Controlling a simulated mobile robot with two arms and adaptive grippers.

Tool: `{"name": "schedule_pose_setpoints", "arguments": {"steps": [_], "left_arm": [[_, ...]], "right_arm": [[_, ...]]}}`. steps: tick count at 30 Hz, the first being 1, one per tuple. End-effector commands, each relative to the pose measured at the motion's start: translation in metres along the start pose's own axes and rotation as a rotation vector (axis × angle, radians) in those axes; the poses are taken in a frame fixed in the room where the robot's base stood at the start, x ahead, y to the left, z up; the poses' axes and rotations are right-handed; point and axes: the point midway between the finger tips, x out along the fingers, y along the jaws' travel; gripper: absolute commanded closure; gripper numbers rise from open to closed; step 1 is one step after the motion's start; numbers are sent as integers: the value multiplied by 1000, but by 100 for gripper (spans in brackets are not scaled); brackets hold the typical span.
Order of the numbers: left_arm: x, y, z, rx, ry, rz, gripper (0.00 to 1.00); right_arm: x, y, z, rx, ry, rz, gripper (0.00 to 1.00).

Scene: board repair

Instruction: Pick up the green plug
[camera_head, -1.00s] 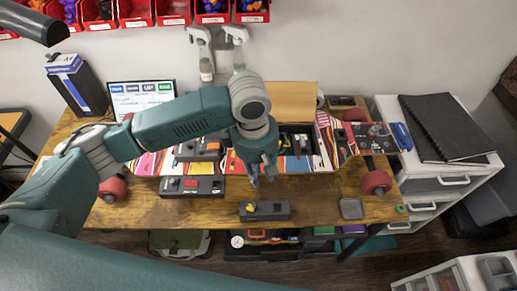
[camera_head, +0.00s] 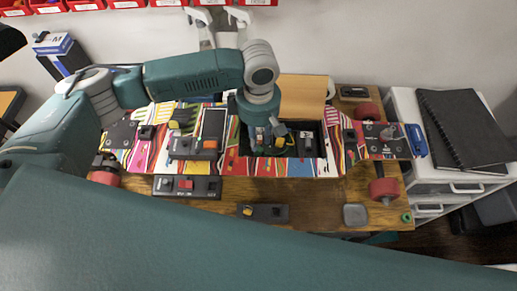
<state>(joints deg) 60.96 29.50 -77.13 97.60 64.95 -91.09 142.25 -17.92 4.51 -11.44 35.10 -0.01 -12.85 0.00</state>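The skateboard-like board (camera_head: 226,165), with a striped colourful top, lies across the wooden table with an open dark compartment (camera_head: 318,128) in its middle. My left gripper (camera_head: 267,146) points down into this compartment. Its fingers look spread apart, and no held thing can be made out between them. A small dark green shape, perhaps the green plug (camera_head: 266,151), shows at the fingertips, largely hidden by them. I cannot tell whether the fingers touch it. My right gripper is not in view.
A dark module (camera_head: 306,144) sits in the compartment's right part. Other modules with a red button (camera_head: 187,186) and a yellow knob (camera_head: 263,212) lie in front. A grey tray (camera_head: 355,214) and green ring (camera_head: 407,217) lie front right. A large teal part of mine covers the foreground.

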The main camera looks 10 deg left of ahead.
Motion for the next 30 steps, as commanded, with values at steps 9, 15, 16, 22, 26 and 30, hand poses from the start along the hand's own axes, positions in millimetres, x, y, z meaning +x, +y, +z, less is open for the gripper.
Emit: {"name": "schedule_pose_setpoints", "arguments": {"steps": [9, 15, 16, 22, 26, 30], "left_arm": [[32, -1, -1, 0, 2, -1, 74], [55, -1, 0, 1, 0, 0, 74], [56, -1, 0, 1, 0, 0, 74], [57, -1, 0, 2, 0, 1, 74], [57, -1, 0, 2, 0, 1, 97], [57, -1, 0, 2, 0, 1, 98]], "right_arm": [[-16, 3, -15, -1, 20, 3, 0], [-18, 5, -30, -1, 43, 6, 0], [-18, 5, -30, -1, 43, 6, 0], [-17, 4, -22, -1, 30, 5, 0], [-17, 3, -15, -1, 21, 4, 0], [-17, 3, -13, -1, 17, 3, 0]]}}
